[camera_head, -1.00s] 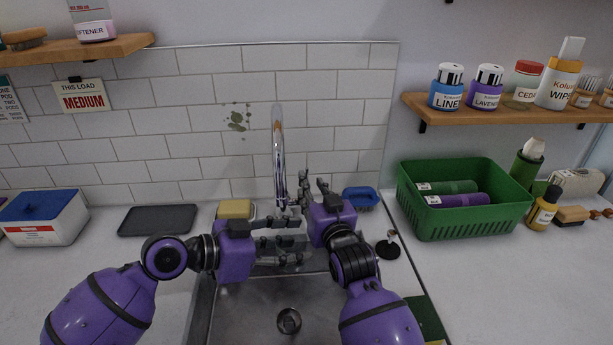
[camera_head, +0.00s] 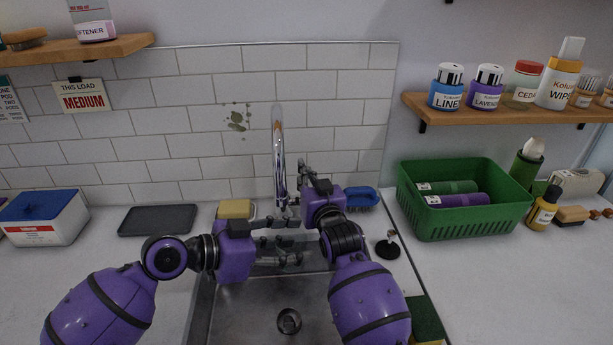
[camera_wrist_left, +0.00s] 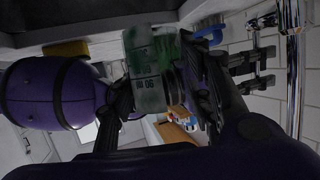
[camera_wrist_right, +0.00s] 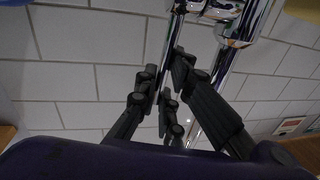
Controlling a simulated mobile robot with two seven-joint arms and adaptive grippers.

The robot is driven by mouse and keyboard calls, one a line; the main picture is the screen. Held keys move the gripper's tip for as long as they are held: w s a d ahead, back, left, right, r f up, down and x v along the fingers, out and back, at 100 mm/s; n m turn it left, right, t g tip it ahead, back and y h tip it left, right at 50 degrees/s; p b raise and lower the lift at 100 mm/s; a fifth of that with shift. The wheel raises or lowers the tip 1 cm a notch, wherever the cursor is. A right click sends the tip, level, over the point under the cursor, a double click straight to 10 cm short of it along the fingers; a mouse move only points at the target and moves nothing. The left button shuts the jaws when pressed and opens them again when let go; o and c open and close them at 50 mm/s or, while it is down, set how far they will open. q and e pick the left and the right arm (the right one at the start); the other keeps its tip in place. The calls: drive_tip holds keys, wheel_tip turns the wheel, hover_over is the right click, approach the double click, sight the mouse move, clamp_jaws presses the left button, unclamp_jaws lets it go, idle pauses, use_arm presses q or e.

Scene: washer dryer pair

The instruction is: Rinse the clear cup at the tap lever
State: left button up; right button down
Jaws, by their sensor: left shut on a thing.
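The clear cup (camera_wrist_left: 148,82), with dark markings on its side, is between the fingers of my left gripper (camera_wrist_left: 160,98) in the left wrist view. In the head view my left gripper (camera_head: 284,240) is shut on it over the back of the sink, below the tap; the cup is hard to make out there. The chrome tap (camera_head: 279,155) rises behind the sink. My right gripper (camera_head: 292,202) is at the tap's base. In the right wrist view its fingers (camera_wrist_right: 165,88) are apart, with a thin chrome rod between or behind them; I cannot tell contact. The lever is not clearly distinguishable.
The steel sink (camera_head: 255,310) has a round drain (camera_head: 289,321). A yellow sponge (camera_head: 235,209) and a blue brush (camera_head: 363,197) lie behind it. A black stopper (camera_head: 388,248) and green basket (camera_head: 465,215) are on the right. A dark tray (camera_head: 157,219) is on the left counter.

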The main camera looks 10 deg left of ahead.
idle(0.3)
drive_tip(key=shift+s+d+t+y, duration=0.15)
drive_tip(key=shift+s+t+y, duration=0.15)
drive_tip(key=shift+s+t, duration=0.35)
drive_tip(key=shift+w, duration=0.1)
drive_tip(key=c, duration=1.8)
unclamp_jaws()
drive_tip(key=shift+c, duration=0.2)
wheel_tip(320, 180, up, 10)
